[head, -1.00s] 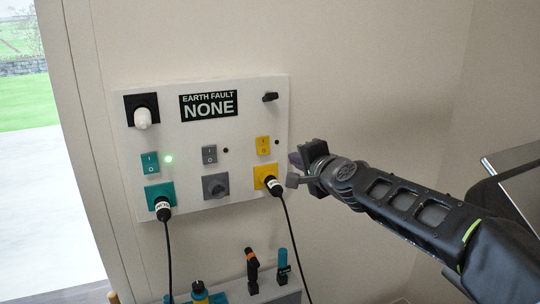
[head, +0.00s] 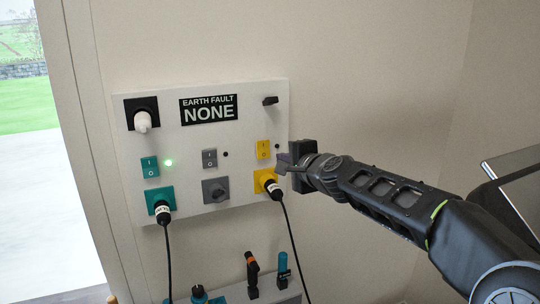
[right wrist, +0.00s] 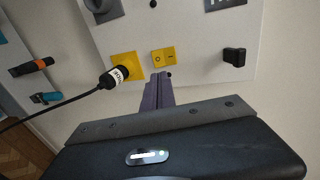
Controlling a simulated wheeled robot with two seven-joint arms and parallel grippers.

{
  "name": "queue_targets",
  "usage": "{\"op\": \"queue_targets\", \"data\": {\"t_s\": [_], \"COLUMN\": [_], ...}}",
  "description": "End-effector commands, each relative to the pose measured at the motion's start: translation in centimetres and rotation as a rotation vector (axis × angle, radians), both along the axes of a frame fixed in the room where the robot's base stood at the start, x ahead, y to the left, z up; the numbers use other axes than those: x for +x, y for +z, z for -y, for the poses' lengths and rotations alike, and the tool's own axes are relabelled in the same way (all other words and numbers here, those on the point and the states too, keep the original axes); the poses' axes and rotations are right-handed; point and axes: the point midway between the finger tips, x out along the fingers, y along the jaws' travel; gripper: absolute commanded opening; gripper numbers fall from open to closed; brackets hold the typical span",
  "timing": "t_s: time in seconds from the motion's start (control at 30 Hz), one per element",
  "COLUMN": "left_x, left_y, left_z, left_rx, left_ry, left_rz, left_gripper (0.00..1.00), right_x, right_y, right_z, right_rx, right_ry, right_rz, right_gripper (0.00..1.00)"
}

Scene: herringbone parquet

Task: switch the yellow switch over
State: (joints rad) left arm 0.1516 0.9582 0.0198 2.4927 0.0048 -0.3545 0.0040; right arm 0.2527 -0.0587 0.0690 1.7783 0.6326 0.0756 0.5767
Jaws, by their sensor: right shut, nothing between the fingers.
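The yellow switch (head: 263,149) is a small rocker marked I and O on the white panel, above a yellow socket (head: 265,180) with a black plug in it. It also shows in the right wrist view (right wrist: 163,57). The lamp beside it is dark. My right gripper (head: 283,163) is shut and empty, just right of and slightly below the switch in the head view. In the right wrist view its closed fingertips (right wrist: 160,76) point at the panel close to the switch's edge; I cannot tell if they touch. My left gripper is not in view.
The white panel (head: 190,105) also holds a green switch (head: 150,166) with a lit green lamp, a grey switch (head: 209,158), a sign reading "EARTH FAULT NONE" (head: 209,109) and a black knob (head: 270,101). Cables hang below, over a rack of plugs (head: 253,267).

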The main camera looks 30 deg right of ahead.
Motion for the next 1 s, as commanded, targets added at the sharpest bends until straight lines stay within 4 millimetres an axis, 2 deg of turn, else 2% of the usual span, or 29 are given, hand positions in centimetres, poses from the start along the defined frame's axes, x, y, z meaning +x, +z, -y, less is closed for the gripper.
{"op": "queue_targets", "data": {"t_s": [0.2,0.43,0.6,1.0], "left_x": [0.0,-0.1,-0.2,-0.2], "left_y": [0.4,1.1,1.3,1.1], "left_z": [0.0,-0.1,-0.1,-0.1], "left_rx": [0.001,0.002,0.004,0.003], "left_ry": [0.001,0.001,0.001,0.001], "left_rz": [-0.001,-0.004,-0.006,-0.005], "left_gripper": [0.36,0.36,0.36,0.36], "right_x": [4.5,7.9,9.0,9.2], "right_y": [-1.1,-1.9,-2.2,-2.5], "right_z": [0.2,0.4,0.5,0.5], "right_rx": [0.001,0.001,0.000,0.000], "right_ry": [0.001,0.001,0.000,0.001], "right_rz": [-0.002,-0.001,0.000,0.000], "right_gripper": [0.00,0.00,0.00,0.00]}}
